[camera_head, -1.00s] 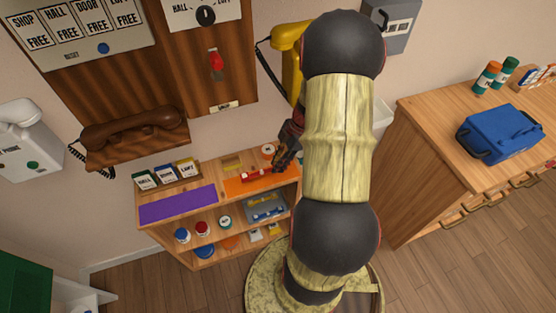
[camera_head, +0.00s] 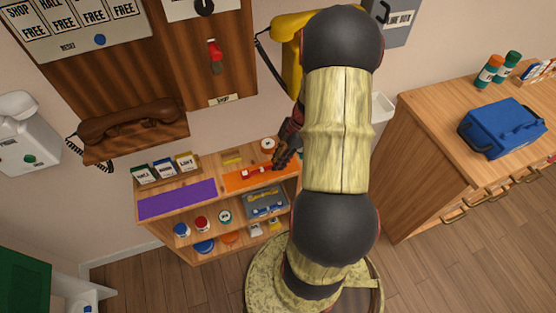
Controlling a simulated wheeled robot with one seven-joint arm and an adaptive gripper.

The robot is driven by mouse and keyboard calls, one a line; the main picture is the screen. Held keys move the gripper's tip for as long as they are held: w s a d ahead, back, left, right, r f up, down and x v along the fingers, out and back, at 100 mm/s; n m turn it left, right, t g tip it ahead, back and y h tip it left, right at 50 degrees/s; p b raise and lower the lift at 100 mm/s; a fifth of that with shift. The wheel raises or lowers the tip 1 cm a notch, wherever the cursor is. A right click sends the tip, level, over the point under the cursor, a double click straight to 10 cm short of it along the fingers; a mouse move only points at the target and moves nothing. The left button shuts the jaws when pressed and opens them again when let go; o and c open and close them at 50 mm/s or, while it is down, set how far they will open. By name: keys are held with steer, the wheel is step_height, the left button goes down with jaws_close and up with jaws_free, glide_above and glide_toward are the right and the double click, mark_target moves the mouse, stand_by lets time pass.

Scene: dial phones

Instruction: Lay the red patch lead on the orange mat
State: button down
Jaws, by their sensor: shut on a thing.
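The red patch lead (camera_head: 260,173) is at the orange mat (camera_head: 235,183) on top of the low wooden shelf, in the head view. It looks like a short red bar with a pale spot near its left end. My gripper (camera_head: 277,165) is dark and reaches in from the right. It is shut on the lead's right end. I cannot tell whether the lead touches the mat or is held just above it.
A purple mat (camera_head: 178,200) lies left of the orange one. Lower shelves (camera_head: 190,253) hold jars and trays. A wooden counter (camera_head: 420,120) with a blue case (camera_head: 502,128) stands right.

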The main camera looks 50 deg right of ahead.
steer(key=shift+f+b, duration=0.8)
steer(key=shift+b, duration=0.05)
stand_by(0.3)
steer(key=c, duration=1.6)
jaws_free()
steer(key=shift+r, duration=0.15)
steer(key=v, duration=1.2)
steer(key=shift+s+a, duration=0.1)
